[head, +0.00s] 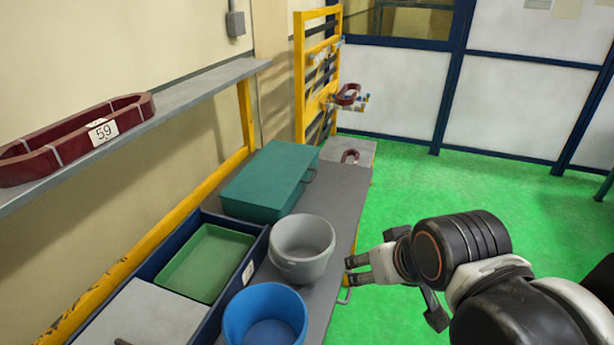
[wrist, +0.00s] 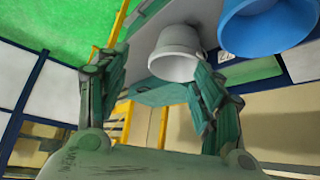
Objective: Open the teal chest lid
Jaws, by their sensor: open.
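The teal chest (head: 265,182) stands on the grey bench top, behind the grey bucket, with its lid down. A thin handle shows on its right side. In the wrist view the chest (wrist: 160,94) is partly seen between my fingers, below the grey bucket. My gripper (head: 350,270) is open and empty, to the right of the grey bucket and past the bench's right edge. It is nearer the camera than the chest and apart from it. In the wrist view its two fingers (wrist: 158,85) are spread wide.
A grey bucket (head: 302,249) and a blue bucket (head: 265,318) stand on the bench in front of the chest. A dark blue bin holds a green tray (head: 206,262). A shelf (head: 190,107) with a dark red coil (head: 75,138) overhangs the left. Green floor (head: 480,190) is open at right.

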